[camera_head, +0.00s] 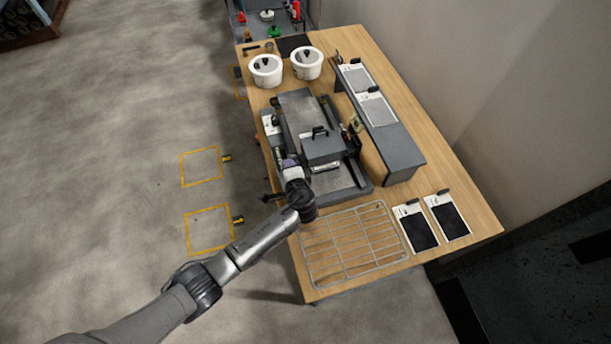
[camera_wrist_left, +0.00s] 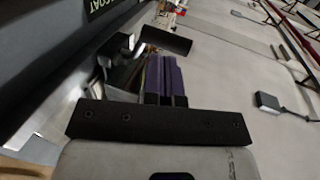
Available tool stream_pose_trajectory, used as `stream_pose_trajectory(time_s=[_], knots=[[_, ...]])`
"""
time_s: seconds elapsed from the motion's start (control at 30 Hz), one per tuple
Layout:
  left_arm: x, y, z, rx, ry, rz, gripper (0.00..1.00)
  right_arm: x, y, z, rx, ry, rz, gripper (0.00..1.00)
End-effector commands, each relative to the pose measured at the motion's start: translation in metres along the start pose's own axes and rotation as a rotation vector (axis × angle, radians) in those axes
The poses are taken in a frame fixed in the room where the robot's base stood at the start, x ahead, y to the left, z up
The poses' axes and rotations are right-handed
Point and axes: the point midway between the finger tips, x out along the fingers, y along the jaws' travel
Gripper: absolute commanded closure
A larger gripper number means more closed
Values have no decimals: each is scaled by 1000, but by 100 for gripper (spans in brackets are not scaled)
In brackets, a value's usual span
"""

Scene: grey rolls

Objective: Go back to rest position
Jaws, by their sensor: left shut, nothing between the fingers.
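My left arm comes in from the lower left. Its gripper (camera_head: 289,163) is at the near left edge of the grey machine (camera_head: 300,115) on the wooden table. In the left wrist view the purple-faced fingers (camera_wrist_left: 166,78) are together with nothing between them. A dark block-like part and a bright metal surface of the machine (camera_wrist_left: 65,110) lie close to the left of the fingers. I cannot tell whether the fingers touch the machine. My right gripper does not show.
A wire rack (camera_head: 355,245) lies at the table's near end beside two dark-faced cards (camera_head: 415,227). Two white pots (camera_head: 266,71) stand at the far end. A grey raised shelf (camera_head: 398,150) runs along the right. Open floor (camera_head: 110,150) lies left of the table.

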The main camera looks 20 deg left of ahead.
Motion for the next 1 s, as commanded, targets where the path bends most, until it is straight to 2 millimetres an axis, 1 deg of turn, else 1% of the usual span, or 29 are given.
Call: stream_pose_trajectory(time_s=[0.1,0.2,0.73,0.8,0.9,0.97,1.0], knots=[[-9,2,0,0,-1,2,100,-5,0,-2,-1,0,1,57],[-12,3,0,0,-1,1,100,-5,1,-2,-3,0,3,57],[-12,4,0,-4,-1,0,100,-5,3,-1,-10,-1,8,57],[-12,4,3,-13,-18,2,100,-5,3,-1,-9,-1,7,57],[-12,13,11,-48,-67,55,100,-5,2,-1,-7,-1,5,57],[-18,12,10,-99,-79,100,100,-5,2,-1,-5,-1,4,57],[-25,7,6,-145,-79,136,100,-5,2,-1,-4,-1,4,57]])
